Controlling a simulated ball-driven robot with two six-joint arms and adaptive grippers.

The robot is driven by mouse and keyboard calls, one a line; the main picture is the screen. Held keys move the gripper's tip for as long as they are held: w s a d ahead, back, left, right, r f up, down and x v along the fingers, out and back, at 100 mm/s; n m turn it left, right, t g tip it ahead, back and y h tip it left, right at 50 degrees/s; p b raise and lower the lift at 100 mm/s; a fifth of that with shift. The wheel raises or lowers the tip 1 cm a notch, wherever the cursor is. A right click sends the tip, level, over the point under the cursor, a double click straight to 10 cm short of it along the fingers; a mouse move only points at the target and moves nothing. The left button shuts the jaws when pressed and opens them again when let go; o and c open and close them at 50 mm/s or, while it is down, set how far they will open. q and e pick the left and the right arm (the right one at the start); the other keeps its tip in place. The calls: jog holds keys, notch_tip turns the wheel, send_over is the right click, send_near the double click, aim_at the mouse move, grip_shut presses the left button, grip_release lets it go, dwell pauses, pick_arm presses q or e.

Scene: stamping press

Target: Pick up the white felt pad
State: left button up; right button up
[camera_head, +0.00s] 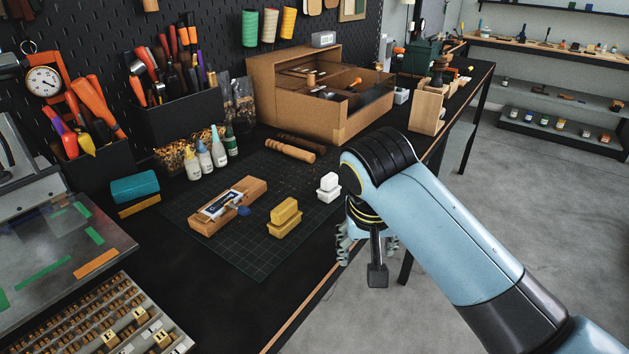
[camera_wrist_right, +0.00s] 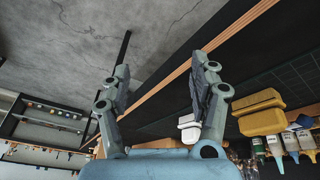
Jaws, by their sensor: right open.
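The white felt pad (camera_head: 328,182) looks like a small white block with a wider lower part. It stands on the dark cutting mat (camera_head: 255,262), near the table's front edge. In the right wrist view the white pad (camera_wrist_right: 188,121) shows beside one finger, which partly covers it. My right gripper (camera_head: 364,252) hangs at the table's front edge, to the right of and nearer than the pad. Its fingers also show in the right wrist view (camera_wrist_right: 160,72), spread apart with nothing between them. My left gripper is not in view.
Small bottles (camera_head: 205,158) stand at the back. The table edge drops to open floor.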

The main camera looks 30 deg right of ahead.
aim_at(326, 177)
jog(key=w+r+m, duration=0.1)
jog(key=w, duration=0.2)
jog(key=w+r+m, duration=0.1)
jog(key=w, duration=0.2)
jog(key=w+r+m, duration=0.1)
jog(key=w+m, duration=0.1)
jog(key=w, duration=0.1)
jog(key=shift+d+r+g+h, duration=0.3)
jog(key=shift+d+r, duration=0.1)
jog(key=w+r+m, duration=0.4)
jog(key=w+r, duration=0.2)
jog(key=w, duration=0.1)
jog(key=shift+g+h, duration=0.3)
jog(key=shift+h, duration=0.2)
jog(key=x, duration=0.5)
jog(key=shift+w+r, duration=0.1)
jog(key=shift+w+x, duration=0.2)
jog(key=shift+x, duration=1.35)
jog(key=shift+w+x, duration=0.25)
jog(key=shift+x, duration=1.3)
jog(key=shift+r, duration=0.1)
jog(key=c, duration=1.2)
